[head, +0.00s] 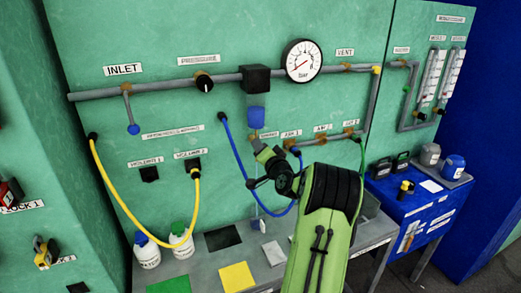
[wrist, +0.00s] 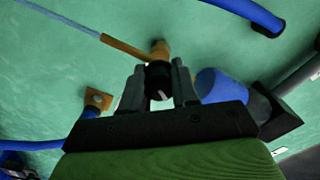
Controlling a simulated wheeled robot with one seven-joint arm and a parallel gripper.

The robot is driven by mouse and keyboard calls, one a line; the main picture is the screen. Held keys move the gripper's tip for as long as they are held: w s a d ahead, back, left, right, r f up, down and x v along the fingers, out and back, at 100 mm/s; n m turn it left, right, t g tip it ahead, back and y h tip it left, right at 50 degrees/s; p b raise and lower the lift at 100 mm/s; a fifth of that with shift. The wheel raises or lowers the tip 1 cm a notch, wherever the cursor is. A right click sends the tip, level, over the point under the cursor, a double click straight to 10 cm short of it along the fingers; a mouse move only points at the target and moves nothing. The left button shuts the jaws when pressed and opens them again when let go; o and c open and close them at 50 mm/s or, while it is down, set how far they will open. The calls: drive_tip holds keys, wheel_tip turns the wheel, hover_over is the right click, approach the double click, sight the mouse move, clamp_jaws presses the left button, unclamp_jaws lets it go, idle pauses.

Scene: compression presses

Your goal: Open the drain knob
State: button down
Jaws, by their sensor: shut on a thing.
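The drain knob (wrist: 159,82) is a small black round knob with a white mark, on a brass fitting (wrist: 125,47) in the wrist view. My gripper (wrist: 158,90) has one finger on each side of it and is shut on it. The mark's exact angle is hard to read. In the head view my gripper (head: 260,150) is at the green panel, just below the blue bowl (head: 256,116) under the black block (head: 256,78). The knob itself is hidden there. The blue bowl (wrist: 218,87) is close to the right finger in the wrist view.
A thin light-blue tube (wrist: 62,18) runs from the brass fitting. A blue hose (head: 228,141) loops beside my arm, and a yellow hose (head: 113,195) hangs at left. The grey bench (head: 205,272) below holds bottles and coloured pads. A pressure gauge (head: 302,60) is above.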

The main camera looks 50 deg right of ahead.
drive_tip(key=m+p, duration=0.1)
drive_tip(key=m, duration=0.5)
drive_tip(key=shift+s+d+r+m+p, duration=0.1)
drive_tip(key=shift+m+p, duration=0.2)
drive_tip(key=shift+p, duration=0.05)
drive_tip(key=m+p, duration=0.1)
drive_tip(key=m, duration=0.1)
drive_tip(key=m+p, duration=0.1)
drive_tip(key=m, duration=0.1)
drive_tip(key=shift+f+m, duration=0.2)
drive_tip(key=shift+m, duration=0.1)
drive_tip(key=shift+f, duration=0.1)
drive_tip(key=c, duration=0.8)
unclamp_jaws()
drive_tip(key=shift+c, duration=0.2)
drive_tip(key=b+v, duration=0.4)
drive_tip(key=v, duration=1.1)
drive_tip(key=shift+s+a+b, duration=0.25)
drive_tip(key=shift+s+b, duration=0.05)
